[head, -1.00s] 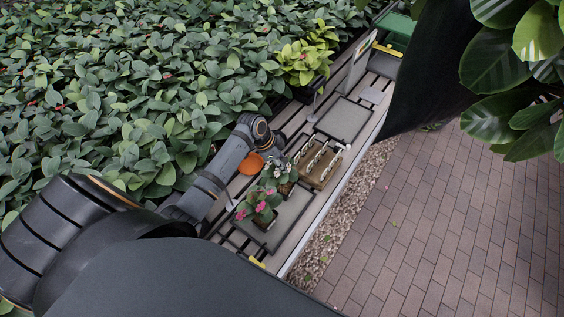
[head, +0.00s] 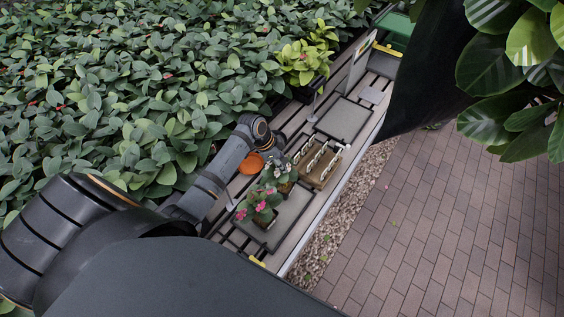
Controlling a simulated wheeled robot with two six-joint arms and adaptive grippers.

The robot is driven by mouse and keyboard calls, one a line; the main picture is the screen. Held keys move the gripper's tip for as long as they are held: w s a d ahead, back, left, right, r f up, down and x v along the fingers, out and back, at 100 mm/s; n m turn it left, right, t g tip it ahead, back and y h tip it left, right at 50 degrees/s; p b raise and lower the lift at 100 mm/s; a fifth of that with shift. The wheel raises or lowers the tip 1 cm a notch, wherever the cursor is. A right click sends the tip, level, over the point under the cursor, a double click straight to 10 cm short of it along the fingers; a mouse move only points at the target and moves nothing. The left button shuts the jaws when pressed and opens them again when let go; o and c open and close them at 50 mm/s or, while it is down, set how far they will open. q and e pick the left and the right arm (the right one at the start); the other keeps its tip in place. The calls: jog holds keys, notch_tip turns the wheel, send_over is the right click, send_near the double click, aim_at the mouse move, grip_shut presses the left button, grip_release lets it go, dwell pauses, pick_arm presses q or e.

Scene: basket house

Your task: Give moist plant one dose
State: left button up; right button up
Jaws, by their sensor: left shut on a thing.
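My left arm reaches over the slatted bench, and its gripper (head: 277,141) is at the back edge, beside the white-flowered plant. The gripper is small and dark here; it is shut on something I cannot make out. A pink-flowered potted plant (head: 260,204) stands on the near grey mat (head: 290,217). The white-flowered potted plant (head: 279,172) stands just behind it. A wooden crate (head: 320,180) with several pale upright items stands right of the white-flowered plant. Which plant is moist I cannot tell. My right gripper is not in view.
An orange round dish (head: 251,163) lies beside my left forearm. A bare grey mat (head: 343,119), an upright board (head: 358,62) and a green bin (head: 399,30) are farther along the bench. Dense foliage (head: 120,90) borders it. Brick paving (head: 450,220) is clear at right.

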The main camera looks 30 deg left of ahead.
pick_arm(q)
notch_tip(320, 180, up, 5)
jog(key=p, duration=0.5)
jog(key=shift+r, duration=1)
